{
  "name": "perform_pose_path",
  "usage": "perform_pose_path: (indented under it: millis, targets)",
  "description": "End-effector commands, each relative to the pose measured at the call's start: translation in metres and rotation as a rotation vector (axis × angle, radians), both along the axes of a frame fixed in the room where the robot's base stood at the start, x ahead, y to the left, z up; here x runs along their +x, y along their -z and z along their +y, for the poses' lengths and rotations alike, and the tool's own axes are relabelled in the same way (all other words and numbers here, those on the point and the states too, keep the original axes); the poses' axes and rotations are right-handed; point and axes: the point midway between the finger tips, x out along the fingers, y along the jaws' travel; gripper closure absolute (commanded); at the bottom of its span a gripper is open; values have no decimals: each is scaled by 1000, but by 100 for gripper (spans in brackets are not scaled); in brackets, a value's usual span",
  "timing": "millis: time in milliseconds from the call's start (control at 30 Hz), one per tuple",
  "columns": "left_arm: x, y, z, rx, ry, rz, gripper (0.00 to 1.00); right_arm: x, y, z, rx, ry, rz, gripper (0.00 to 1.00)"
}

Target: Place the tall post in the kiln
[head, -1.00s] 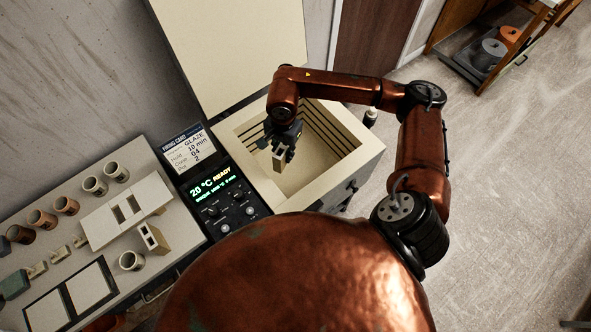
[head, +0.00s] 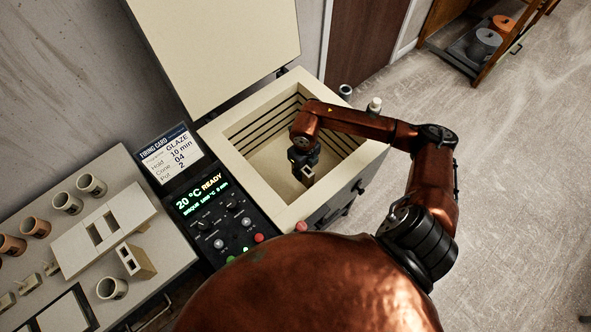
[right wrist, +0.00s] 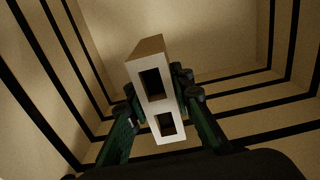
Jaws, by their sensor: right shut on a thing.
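The kiln (head: 222,150) stands open with its lid (head: 222,50) raised. My right gripper (head: 304,160) is over the kiln's opening, on the nearer right side of the chamber. It is shut on a cream post (head: 307,174). In the right wrist view the post (right wrist: 157,105) sits between the fingers (right wrist: 160,98), its white end with two square holes facing the camera. Grooved kiln walls surround it. I cannot tell the gap between post and kiln floor. My left gripper is not in view.
The control panel (head: 215,215) reads 20 °C READY. A firing card (head: 170,150) stands behind it.

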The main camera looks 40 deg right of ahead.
Motion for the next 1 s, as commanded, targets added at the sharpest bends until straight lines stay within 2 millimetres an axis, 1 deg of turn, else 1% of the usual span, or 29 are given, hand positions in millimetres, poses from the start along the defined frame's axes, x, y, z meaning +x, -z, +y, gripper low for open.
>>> perform_pose_path:
  millis: [167, 433, 500, 600, 700, 867, 1000]
  targets:
    - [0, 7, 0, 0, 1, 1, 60, 14, 16, -25, -3, 23, 2, 100]
    - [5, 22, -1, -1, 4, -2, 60, 48, 45, -79, -1, 21, 2, 100]
    - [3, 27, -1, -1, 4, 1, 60, 53, 60, -87, 0, 18, 5, 100]
    - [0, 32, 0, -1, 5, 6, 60, 61, 76, -98, 1, 17, 2, 100]
    - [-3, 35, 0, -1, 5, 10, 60, 66, 86, -106, 0, 16, 2, 100]
    - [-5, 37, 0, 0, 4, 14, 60, 70, 92, -112, -1, 14, 0, 100]
    - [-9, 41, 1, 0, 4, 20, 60, 74, 103, -119, 0, 15, 1, 100]
